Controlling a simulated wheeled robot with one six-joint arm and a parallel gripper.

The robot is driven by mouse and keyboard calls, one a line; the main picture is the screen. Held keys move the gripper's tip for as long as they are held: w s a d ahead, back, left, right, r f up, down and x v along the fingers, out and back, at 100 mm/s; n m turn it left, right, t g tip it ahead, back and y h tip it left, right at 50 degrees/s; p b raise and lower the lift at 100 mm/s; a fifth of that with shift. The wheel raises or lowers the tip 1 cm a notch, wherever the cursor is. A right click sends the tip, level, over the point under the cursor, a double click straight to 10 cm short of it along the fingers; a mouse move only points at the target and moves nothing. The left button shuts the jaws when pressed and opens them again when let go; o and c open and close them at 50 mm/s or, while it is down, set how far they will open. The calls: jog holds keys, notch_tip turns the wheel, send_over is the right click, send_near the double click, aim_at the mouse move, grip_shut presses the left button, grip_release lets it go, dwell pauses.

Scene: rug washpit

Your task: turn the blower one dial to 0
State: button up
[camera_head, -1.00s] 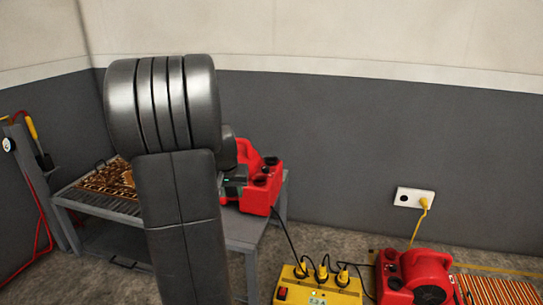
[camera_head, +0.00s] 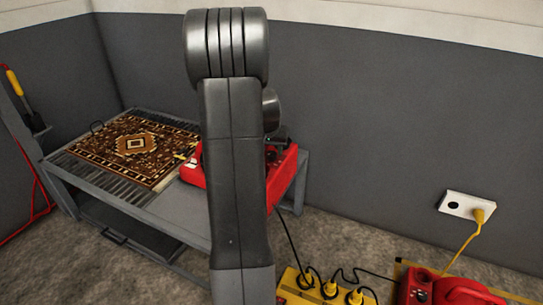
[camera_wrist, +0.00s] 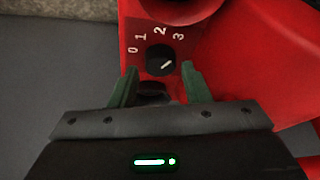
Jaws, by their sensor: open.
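The red blower (camera_head: 194,177) stands on the grey slatted table in the head view, partly hidden behind my arm. In the wrist view its red housing (camera_wrist: 220,45) fills the upper right. Its black dial (camera_wrist: 158,56) has the marks 0, 1, 2 and 3 around its upper side. The dial's white pointer line slants to the upper right, nearest the 3. My gripper (camera_wrist: 158,68) is open, with its green fingers at the lower left and lower right of the dial. I cannot tell whether they touch it. My arm hides the gripper in the head view.
A patterned rug (camera_head: 135,149) lies on the table (camera_head: 150,208). A yellow power box (camera_head: 290,291) with several plugs and a second red blower (camera_head: 462,291) are at the lower right. A wall socket (camera_head: 462,206) holds a yellow plug. Cables run across the floor.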

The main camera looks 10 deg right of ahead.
jog(key=shift+x, duration=0.95)
jog(key=c, duration=0.7)
